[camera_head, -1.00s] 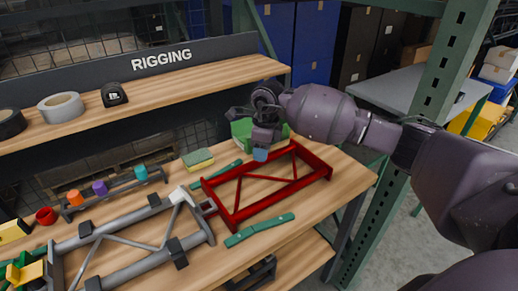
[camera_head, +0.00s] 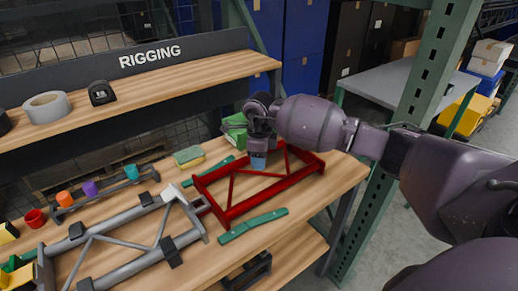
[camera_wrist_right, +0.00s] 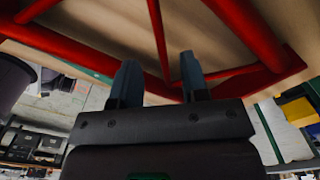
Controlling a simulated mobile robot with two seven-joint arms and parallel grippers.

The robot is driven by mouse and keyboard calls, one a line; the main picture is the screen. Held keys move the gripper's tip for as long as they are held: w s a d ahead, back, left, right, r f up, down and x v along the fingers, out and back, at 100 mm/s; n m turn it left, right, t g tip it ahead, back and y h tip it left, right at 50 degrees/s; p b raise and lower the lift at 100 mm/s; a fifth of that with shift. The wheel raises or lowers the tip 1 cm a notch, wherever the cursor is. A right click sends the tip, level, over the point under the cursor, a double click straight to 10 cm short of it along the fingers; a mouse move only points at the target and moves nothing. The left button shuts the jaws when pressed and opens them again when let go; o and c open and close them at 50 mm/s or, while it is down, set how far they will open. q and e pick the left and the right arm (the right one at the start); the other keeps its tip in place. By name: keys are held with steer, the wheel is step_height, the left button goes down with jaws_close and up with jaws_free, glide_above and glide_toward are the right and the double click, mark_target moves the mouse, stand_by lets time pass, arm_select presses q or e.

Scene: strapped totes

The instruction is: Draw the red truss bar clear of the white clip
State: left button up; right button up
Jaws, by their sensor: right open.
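The red truss bar (camera_head: 275,190), a rectangular frame with thin diagonal braces, lies on the wooden bench. Its left end meets the grey truss (camera_head: 125,266) near the white clip (camera_head: 173,192). Whether the clip still grips it is too small to tell. My right gripper (camera_head: 258,162) points down over the red frame's back side, its blue-grey fingertips near the back rail. In the right wrist view the gripper (camera_wrist_right: 160,80) is open, with a thin red brace (camera_wrist_right: 158,38) showing beyond the gap between the fingers. Contact cannot be told. My left gripper is out of view.
Green strips (camera_head: 252,224) lie in front of and behind the red frame. A sponge (camera_head: 188,157) and a green bin (camera_head: 234,130) stand behind it. A raised shelf (camera_head: 190,88) holds tape rolls. A green post (camera_head: 425,85) rises at right.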

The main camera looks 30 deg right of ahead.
mark_target(259, 173)
steer(key=shift+f+b, duration=0.4)
steer(key=shift+f, duration=2.8)
steer(key=shift+c, duration=0.4)
jaws_close()
